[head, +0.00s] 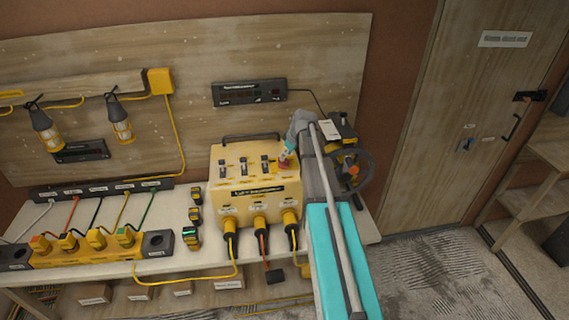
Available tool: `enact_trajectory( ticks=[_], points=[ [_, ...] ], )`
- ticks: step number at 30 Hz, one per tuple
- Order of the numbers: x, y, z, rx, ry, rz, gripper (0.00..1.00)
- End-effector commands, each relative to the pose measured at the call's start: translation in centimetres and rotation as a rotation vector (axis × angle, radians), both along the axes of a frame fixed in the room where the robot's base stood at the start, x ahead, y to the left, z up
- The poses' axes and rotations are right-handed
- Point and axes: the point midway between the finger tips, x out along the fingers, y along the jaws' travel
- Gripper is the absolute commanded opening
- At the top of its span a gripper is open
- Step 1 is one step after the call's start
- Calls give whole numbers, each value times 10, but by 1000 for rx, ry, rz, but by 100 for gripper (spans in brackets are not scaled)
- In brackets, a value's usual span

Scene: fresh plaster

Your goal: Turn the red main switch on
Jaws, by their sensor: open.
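A yellow power box (228,212) stands on the bench, with several dark switches in a row on its sloped top. The red switch (284,161) is at the right end of that row, partly hidden by my gripper. My gripper (288,151) is open, with its teal fingertips right at the red switch. I cannot tell whether they touch it, and the lever's position is too small and covered to read. My arm reaches up from the lower right and hides the box's right side.
Thick cables hang from the box's front over the bench edge. A dark handwheel (368,168) is close to the right of my arm. A yellow socket strip (95,252) lies at the left. Two lanterns (120,122) hang above the bench. A dark display (249,92) is on the wall behind.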

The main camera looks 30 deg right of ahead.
Motion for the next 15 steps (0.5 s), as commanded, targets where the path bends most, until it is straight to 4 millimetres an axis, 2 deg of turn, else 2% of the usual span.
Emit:
enact_trajectory(
  ticks=[1,6,15],
  points=[
    [2,1,-8,0,0,0,56],
    [6,3,-18,0,0,0,56],
    [9,5,-25,0,0,0,56]
  ],
)
